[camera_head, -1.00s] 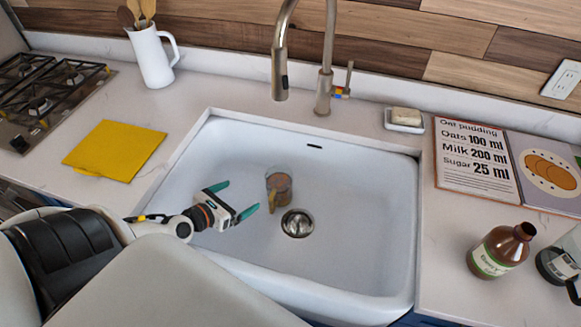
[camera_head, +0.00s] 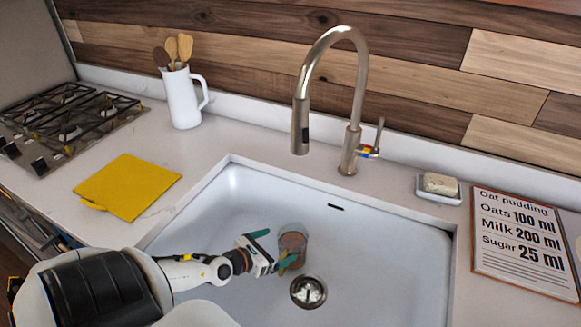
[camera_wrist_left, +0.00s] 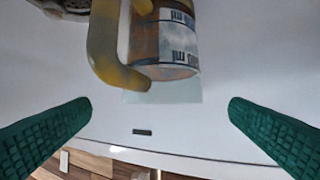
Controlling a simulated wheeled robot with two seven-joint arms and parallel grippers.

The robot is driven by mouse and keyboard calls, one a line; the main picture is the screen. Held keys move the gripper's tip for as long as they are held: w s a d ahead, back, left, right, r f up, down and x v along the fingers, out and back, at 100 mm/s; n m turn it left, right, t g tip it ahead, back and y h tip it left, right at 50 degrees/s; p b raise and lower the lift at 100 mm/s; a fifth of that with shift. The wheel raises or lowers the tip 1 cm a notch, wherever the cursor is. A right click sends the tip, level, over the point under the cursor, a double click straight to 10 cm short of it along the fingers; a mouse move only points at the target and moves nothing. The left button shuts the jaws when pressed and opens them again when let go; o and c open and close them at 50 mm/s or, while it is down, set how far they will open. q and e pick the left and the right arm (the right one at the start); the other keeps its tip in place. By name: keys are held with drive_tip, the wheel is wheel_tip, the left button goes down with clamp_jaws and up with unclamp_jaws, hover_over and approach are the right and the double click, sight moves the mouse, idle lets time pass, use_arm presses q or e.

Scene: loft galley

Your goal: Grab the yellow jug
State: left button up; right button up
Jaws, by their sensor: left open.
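The yellow jug (camera_head: 293,241) is a small clear measuring jug with a yellow handle and brownish contents, in the white sink near the drain. In the left wrist view the jug (camera_wrist_left: 172,42) is at the top, with its yellow handle (camera_wrist_left: 104,45) toward the left. My left gripper (camera_head: 282,246) is open beside the jug in the sink. Its green fingers are spread wide, and the left wrist view shows nothing between their tips (camera_wrist_left: 160,105). One finger partly covers the jug's lower part in the head view. My right gripper is not in view.
The sink (camera_head: 390,262) has a drain (camera_head: 308,291), and a tall faucet (camera_head: 356,110) arches over its back edge. A yellow cloth (camera_head: 128,187), a white pitcher with utensils (camera_head: 183,99), a soap dish (camera_head: 425,192) and a recipe board (camera_head: 520,245) lie around it.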

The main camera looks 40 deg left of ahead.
sight(283, 247)
use_arm(q)
drive_tip(key=shift+x, duration=1.8)
drive_tip(key=shift+a, duration=0.1)
drive_tip(key=shift+c, duration=0.6)
drive_tip(key=c, duration=1.8)
drive_tip(key=shift+w, duration=0.1)
